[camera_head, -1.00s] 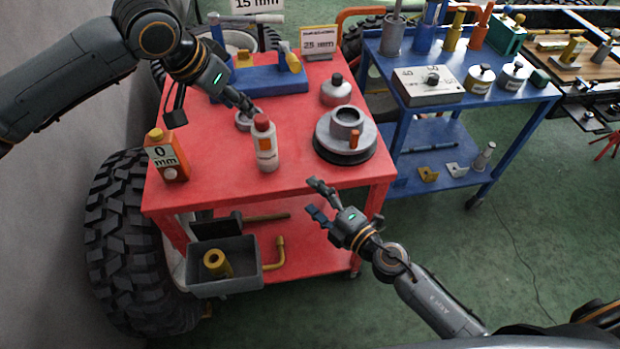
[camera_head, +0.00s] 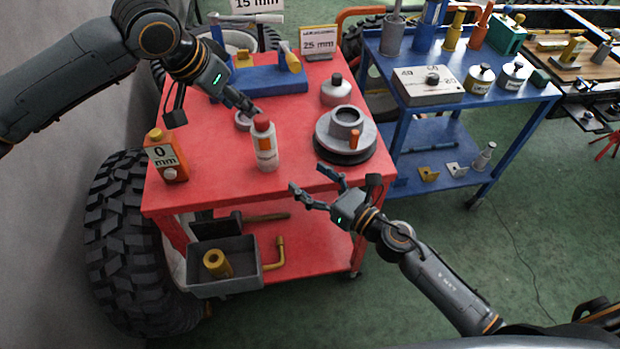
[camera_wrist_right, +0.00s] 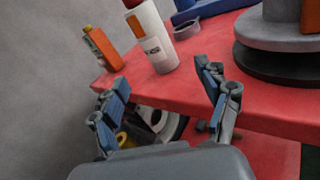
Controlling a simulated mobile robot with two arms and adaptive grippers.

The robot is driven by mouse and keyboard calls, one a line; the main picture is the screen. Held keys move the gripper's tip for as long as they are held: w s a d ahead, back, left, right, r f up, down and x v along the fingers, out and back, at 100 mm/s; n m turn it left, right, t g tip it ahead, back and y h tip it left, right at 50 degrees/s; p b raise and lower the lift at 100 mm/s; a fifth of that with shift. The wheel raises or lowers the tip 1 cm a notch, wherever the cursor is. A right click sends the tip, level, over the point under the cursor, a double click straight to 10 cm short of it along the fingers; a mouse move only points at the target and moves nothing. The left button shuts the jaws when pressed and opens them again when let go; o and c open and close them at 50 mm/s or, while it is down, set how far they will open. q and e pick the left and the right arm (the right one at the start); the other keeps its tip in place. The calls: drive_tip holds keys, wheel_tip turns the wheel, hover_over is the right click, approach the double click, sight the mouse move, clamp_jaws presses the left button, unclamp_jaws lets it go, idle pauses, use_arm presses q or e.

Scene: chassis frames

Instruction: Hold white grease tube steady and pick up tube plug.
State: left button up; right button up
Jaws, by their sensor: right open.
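The white grease tube (camera_head: 266,158) stands upright near the front of the red cart top. It has an orange label and a red plug (camera_head: 262,124) on top. In the right wrist view the tube (camera_wrist_right: 154,42) stands ahead, with its red plug (camera_wrist_right: 131,3) cut by the top edge. My left gripper (camera_head: 252,109) points down just behind the plug; whether its fingers touch the tube or are closed cannot be told. My right gripper (camera_head: 306,178) is open and empty at the cart's front edge, right of and nearer than the tube. Its spread fingers also show in the wrist view (camera_wrist_right: 164,85).
An orange can (camera_head: 166,156) stands left of the tube, and a round grey hub (camera_head: 346,130) stands to the right. A grey ring (camera_head: 243,122) lies behind. A grey bin (camera_head: 233,278) sits below. The blue cart (camera_head: 475,97) stands at right.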

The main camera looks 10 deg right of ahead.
sight(274, 155)
drive_tip(key=w+a, duration=0.3)
drive_tip(key=w+a+n, duration=0.1)
drive_tip(key=w+a, duration=0.2)
drive_tip(key=w, duration=0.1)
drive_tip(key=w+a+n, duration=0.1)
drive_tip(key=w+a, duration=0.2)
drive_tip(key=shift+w+y, duration=0.3)
drive_tip(key=shift+w, duration=0.1)
drive_tip(key=shift+c, duration=0.3)
